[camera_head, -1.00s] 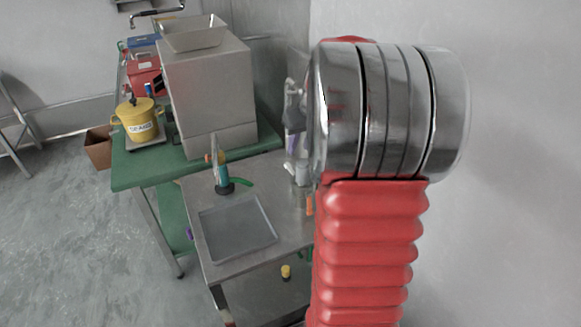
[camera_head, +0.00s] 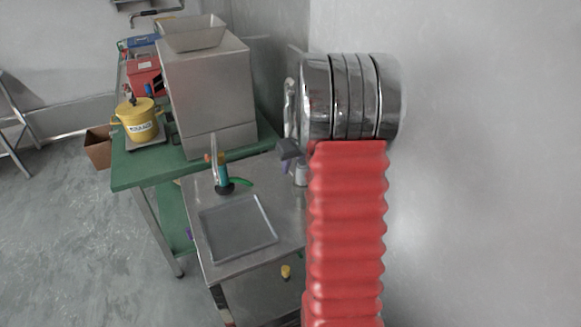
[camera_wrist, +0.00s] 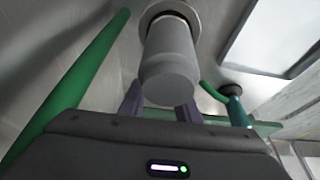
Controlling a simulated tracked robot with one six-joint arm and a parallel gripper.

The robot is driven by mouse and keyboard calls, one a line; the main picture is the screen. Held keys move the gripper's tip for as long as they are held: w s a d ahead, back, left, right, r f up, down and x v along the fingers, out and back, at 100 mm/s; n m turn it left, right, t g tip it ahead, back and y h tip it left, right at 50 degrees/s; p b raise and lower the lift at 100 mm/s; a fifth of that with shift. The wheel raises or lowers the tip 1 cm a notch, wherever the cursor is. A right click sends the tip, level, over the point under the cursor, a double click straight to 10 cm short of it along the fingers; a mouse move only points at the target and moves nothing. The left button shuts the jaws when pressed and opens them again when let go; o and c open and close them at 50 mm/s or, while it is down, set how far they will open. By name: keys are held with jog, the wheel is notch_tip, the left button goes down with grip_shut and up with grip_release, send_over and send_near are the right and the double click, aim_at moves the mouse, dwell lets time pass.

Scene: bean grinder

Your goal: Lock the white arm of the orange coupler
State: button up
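I cannot make out the orange coupler or its white arm with certainty now. In the head view, my red arm covers the table's right side. A teal fitting (camera_head: 222,172) with a green lever and a small orange part stands behind the tray; its teal body also shows at right in the wrist view (camera_wrist: 236,112). My gripper (camera_wrist: 160,100) has its two purple-grey fingers apart, with nothing seen held. A grey cylinder (camera_wrist: 168,62) shows just beyond them. In the head view my gripper (camera_head: 289,149) is small and dark, above the table's back right.
A grey tray (camera_head: 237,228) lies on the metal table (camera_head: 212,272). A green table (camera_head: 125,180) behind it carries a large metal hopper machine (camera_head: 208,92), a yellow pot (camera_head: 138,119) and a red box (camera_head: 144,76). A wall stands close on the right.

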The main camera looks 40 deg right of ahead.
jog(key=shift+c, duration=0.3)
grip_shut()
dwell(0.5)
